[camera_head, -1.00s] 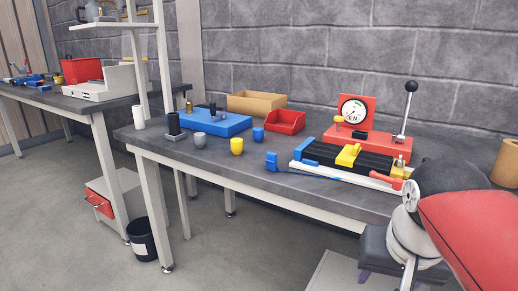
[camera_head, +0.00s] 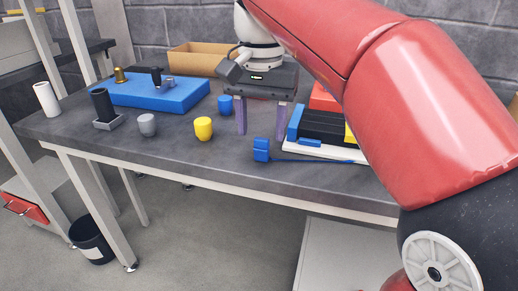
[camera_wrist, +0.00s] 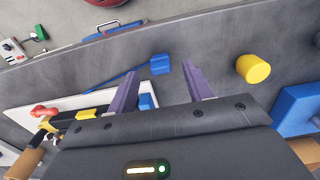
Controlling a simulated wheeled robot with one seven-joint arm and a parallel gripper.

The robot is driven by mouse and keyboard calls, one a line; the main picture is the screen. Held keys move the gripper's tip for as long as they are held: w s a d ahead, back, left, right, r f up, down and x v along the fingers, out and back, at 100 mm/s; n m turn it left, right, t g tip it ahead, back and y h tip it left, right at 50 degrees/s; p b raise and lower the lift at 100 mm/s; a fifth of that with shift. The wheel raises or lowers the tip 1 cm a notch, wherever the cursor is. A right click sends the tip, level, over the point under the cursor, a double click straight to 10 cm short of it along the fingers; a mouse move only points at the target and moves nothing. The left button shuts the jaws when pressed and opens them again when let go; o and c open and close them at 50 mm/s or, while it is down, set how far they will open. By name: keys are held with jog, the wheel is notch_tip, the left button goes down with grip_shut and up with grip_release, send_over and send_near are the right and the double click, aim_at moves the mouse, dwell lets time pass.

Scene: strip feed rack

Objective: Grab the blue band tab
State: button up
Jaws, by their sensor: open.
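The blue band tab (camera_head: 261,150) is a small blue block near the front edge of the table. A thin blue band (camera_head: 318,160) runs right from it along the front of the rack (camera_head: 318,149). My gripper (camera_head: 261,133) points down with its two purple fingers apart and nothing between them. In the head view the fingertips are just above and behind the tab, not touching it. In the wrist view the tab (camera_wrist: 160,64) is just past the gap between the fingertips (camera_wrist: 160,73). My red arm hides most of the rack in the head view.
A yellow cup (camera_head: 203,128), a grey cup (camera_head: 147,124) and a blue cup (camera_head: 225,104) stand left of the tab. A blue block base (camera_head: 150,94) and a cardboard box (camera_head: 195,58) are further back. The table's front edge is close to the tab.

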aim_at(262, 139)
notch_tip(262, 139, down, 4)
jog(key=shift+w+f+b, duration=0.1)
jog(key=shift+b, duration=0.25)
jog(key=c, duration=1.1)
